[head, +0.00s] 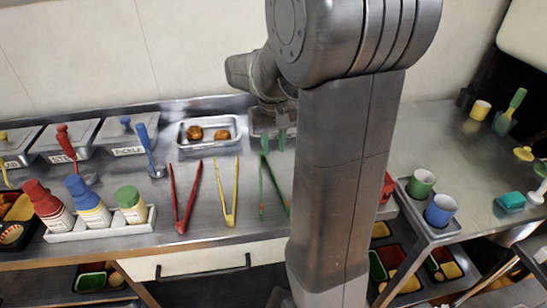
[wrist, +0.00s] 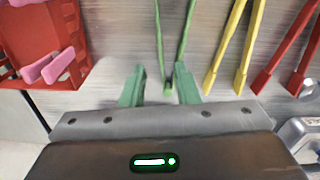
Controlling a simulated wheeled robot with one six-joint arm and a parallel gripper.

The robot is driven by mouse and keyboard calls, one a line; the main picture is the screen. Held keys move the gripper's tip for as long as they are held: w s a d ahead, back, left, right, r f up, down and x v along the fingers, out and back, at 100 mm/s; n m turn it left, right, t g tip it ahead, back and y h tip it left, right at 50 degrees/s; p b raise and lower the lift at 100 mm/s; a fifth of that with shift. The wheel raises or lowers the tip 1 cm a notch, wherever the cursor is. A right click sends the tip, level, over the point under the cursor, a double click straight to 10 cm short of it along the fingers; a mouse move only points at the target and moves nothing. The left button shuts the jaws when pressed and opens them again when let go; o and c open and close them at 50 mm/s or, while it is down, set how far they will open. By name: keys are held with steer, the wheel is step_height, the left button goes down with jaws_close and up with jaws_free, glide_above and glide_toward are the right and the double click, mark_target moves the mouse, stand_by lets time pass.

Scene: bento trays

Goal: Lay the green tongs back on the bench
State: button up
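The green tongs (head: 263,190) lie on the metal bench (head: 150,185), right of the yellow tongs (head: 227,195). Their two arms spread toward the bench's front edge and meet at the far end. My gripper (head: 274,142) is over the back of the bench, at that far end. In the wrist view my gripper (wrist: 160,80) is open, with a green fingertip on each side of the joined end of the green tongs (wrist: 168,78). No finger is seen pressing on them. My arm's column hides part of the bench to the right.
Red tongs (head: 183,198) lie left of the yellow ones. A food tray (head: 181,143) sits behind them, and a bottle rack (head: 90,233) stands at left. A red bin (wrist: 62,40) with pink items is beside the green tongs. A cup holder (head: 447,230) is at right.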

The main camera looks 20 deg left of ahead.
mark_target(273, 173)
step_height(273, 173, up, 3)
steer(key=shift+f, duration=0.1)
stand_by(0.3)
step_height(273, 173, down, 12)
steer(key=shift+f+b, duration=0.1)
steer(key=shift+b, duration=0.6)
steer(key=shift+r, duration=0.25)
steer(key=shift+r+p, duration=0.3)
steer(key=shift+r, duration=1.25)
